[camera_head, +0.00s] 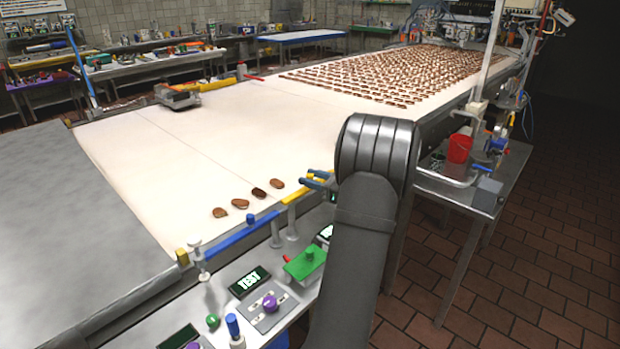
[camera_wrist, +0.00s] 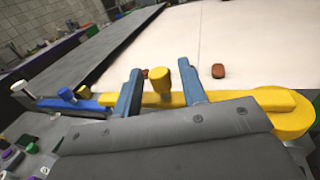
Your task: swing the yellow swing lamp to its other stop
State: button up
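The yellow swing lamp (camera_head: 297,193) is a long flat bar along the near edge of the cream belt. In the wrist view the yellow swing lamp (camera_wrist: 260,99) has a round end at the right and an upright yellow knob. My gripper (camera_wrist: 160,88) is open, with one blue-grey finger on each side of the knob. Gaps show between knob and fingers; contact lower down cannot be told. In the head view my gripper (camera_head: 320,180) is at the belt's edge, partly hidden by my arm.
A blue bar (camera_head: 245,232) lies along the same edge, left of the yellow one. Several brown pieces (camera_head: 240,203) lie on the cream belt (camera_head: 190,150) just beyond. A control panel with a green block (camera_head: 305,262) and a purple knob (camera_head: 270,302) stands in front.

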jog(key=shift+w+a, duration=0.2)
jog(key=shift+a, duration=0.2)
jog(key=shift+c, duration=0.5)
grip_shut()
jog(key=shift+w+a+n+g+y, duration=0.35)
jog(key=shift+a+n+g, duration=0.35)
jog(key=shift+n+g, duration=0.85)
jog(key=shift+w+a+n+g+y, duration=0.4)
jog(key=shift+a+n+g, duration=0.4)
jog(key=shift+g, duration=1.4)
jog(key=shift+w+a+n+g+y, duration=0.35)
jog(key=shift+a+n+g, duration=0.25)
jog(key=shift+n+g, duration=1)
jog(key=shift+g, duration=0.45)
